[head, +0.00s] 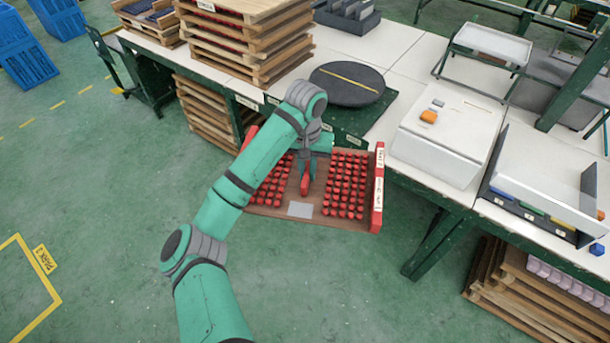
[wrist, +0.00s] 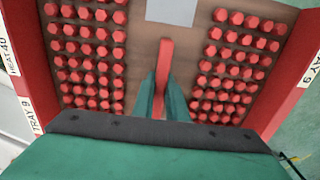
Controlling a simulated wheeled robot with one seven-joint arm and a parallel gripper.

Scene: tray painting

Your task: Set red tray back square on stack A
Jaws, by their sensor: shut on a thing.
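The red tray (head: 331,220) has a brown wooden base, red side walls with white labels, and rows of red pieces on both sides of a central red handle (head: 306,181). In the head view it is held out in front of the table's edge, over the green floor. My gripper (head: 307,168) is shut on the handle; the wrist view shows its green fingers (wrist: 163,100) on either side of the red handle (wrist: 166,62). A tall stack of wooden trays (head: 244,38) stands on the table at the back; its label is too small to read.
A black turntable (head: 347,84) sits on the table behind the tray. A white box (head: 447,132) with an orange item is to the right. More wooden trays (head: 205,115) are stacked below the table. Open green floor (head: 90,170) lies to the left.

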